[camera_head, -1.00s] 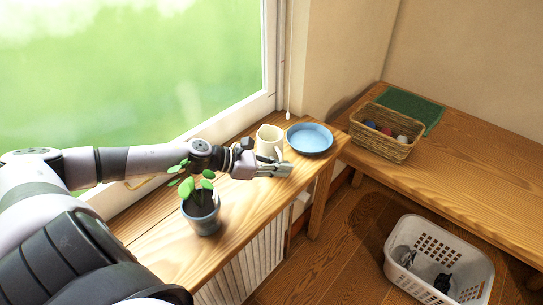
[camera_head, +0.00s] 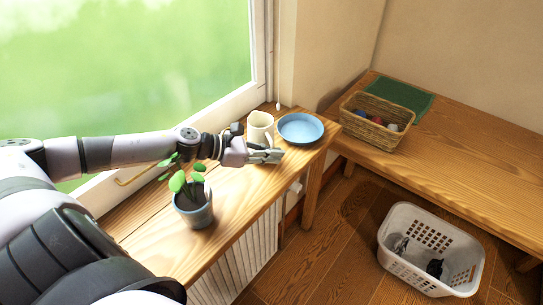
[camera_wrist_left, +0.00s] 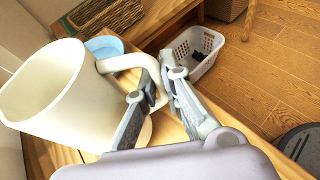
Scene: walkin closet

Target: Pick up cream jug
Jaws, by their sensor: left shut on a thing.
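The cream jug (camera_head: 261,128) stands upright on the wooden window sill (camera_head: 232,190), beside a blue plate (camera_head: 300,128). My left gripper (camera_head: 268,155) is at the jug's near side, with its fingers around the handle. In the left wrist view the jug's open, empty-looking top and pale body (camera_wrist_left: 62,98) fill the left side. Its looped handle (camera_wrist_left: 122,62) passes between the fingertips of my left gripper (camera_wrist_left: 156,86), which is shut on it. I cannot tell whether the jug's base touches the sill. My right gripper is not in view.
A potted plant (camera_head: 194,207) stands on the sill close below my left forearm. The window is behind. A wicker basket (camera_head: 376,135) and green cloth (camera_head: 400,96) lie on the bench (camera_head: 460,150). A white laundry basket (camera_head: 430,225) sits on the floor.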

